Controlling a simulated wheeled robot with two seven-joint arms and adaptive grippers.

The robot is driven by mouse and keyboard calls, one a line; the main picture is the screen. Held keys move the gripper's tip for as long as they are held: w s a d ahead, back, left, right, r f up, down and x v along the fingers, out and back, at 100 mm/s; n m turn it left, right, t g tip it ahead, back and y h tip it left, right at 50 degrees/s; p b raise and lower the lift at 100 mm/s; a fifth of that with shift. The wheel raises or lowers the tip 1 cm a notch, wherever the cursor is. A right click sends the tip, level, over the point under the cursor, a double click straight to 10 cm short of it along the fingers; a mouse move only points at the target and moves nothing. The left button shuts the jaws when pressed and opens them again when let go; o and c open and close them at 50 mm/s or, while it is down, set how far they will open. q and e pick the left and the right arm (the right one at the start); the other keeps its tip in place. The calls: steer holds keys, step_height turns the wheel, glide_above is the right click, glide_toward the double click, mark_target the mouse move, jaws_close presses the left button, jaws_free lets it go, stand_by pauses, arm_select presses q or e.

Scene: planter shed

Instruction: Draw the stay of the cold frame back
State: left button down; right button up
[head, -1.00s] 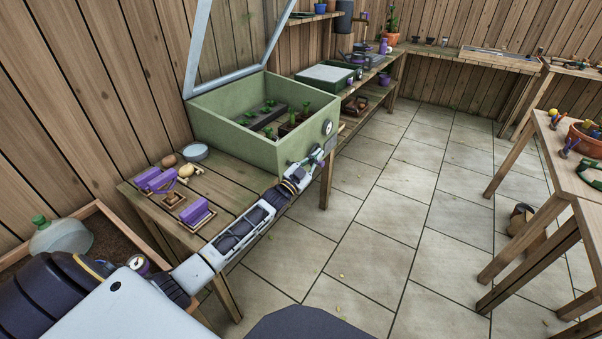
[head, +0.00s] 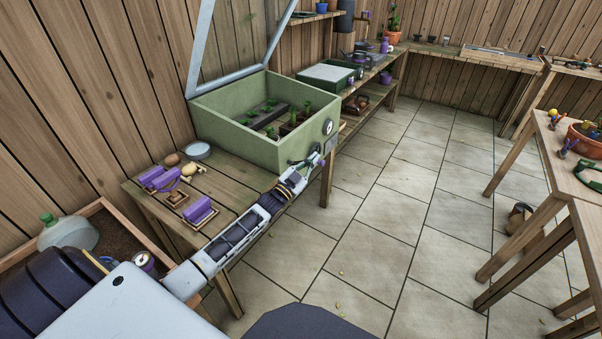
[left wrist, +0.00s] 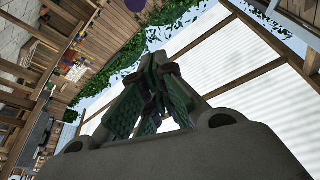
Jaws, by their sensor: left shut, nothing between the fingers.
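The green cold frame (head: 243,132) stands on the wooden bench, with seedlings inside. Its grey-rimmed lid (head: 200,55) is raised at the back. A round dial (head: 328,127) is on its near right end. My left gripper (head: 313,162) is shut and empty, low beside that end of the box. My right gripper is not in view.
Purple blocks (head: 200,212) and a round grey dish (head: 197,151) lie on the bench left of my arm. A bench with a terracotta pot (head: 585,141) stands at the right. The tiled floor (head: 390,210) between is open.

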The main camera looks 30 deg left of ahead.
arm_select(q)
steer(key=v, duration=0.6)
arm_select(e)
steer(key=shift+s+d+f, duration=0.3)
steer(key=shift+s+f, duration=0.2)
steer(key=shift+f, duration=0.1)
arm_select(q)
steer(key=shift+s, duration=0.1)
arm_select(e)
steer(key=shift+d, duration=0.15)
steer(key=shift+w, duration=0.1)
